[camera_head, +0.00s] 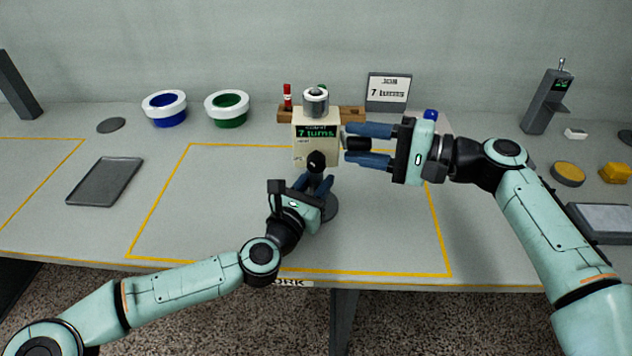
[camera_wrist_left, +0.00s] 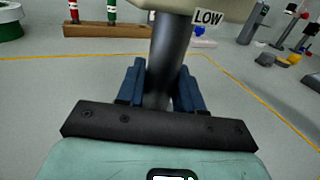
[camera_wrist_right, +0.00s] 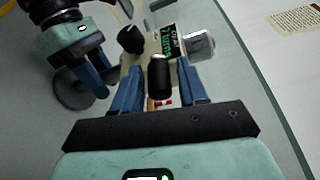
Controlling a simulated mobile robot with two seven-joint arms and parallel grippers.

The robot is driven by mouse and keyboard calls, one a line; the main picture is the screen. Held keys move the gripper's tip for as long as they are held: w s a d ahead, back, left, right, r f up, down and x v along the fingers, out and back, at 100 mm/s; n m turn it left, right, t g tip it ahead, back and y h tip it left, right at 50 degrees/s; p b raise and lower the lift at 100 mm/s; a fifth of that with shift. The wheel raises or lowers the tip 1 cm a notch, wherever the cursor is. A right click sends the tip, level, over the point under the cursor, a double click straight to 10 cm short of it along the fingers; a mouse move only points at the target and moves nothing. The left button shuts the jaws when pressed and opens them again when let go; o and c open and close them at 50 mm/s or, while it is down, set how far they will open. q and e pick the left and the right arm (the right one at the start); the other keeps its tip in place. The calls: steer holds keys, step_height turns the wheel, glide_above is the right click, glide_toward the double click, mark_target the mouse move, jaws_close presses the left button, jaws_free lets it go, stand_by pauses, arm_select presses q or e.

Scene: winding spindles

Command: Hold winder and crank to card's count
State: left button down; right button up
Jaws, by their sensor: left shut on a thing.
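The winder (camera_head: 305,153) is a cream box on a dark post (camera_wrist_left: 168,50) with a round foot. Its display (camera_head: 317,132) reads "7 turns". A white-and-grey spool (camera_head: 315,101) sits on top. My left gripper (camera_head: 318,183) is shut on the post below the box; its blue fingers flank the post in the left wrist view (camera_wrist_left: 165,80). The crank's black handle (camera_wrist_right: 159,76) stands between the fingers of my right gripper (camera_head: 368,146), which is open with a gap on each side. The card (camera_head: 388,92) behind reads "JOB 7 turns".
A wooden rack (camera_head: 350,114) is behind the winder. A dark tray (camera_head: 104,182) lies at left. The yellow-outlined area (camera_head: 200,200) is clear left of the winder.

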arm_select(q)
steer(key=shift+f, duration=0.35)
arm_select(e)
steer(key=shift+d, duration=0.15)
steer(key=shift+d, duration=0.3)
steer(key=v, duration=1.1)
steer(key=shift+s, duration=0.25)
steer(key=shift+d+r, duration=0.1)
arm_select(q)
steer(key=c, duration=0.6)
jaws_free()
steer(key=shift+r, duration=0.1)
steer(key=shift+c, duration=0.2)
arm_select(e)
steer(key=shift+w, duration=0.1)
arm_select(q)
steer(key=shift+a+r, duration=0.1)
steer(key=v, duration=1.1)
steer(key=shift+s+a, duration=0.1)
steer(key=shift+s, duration=0.4)
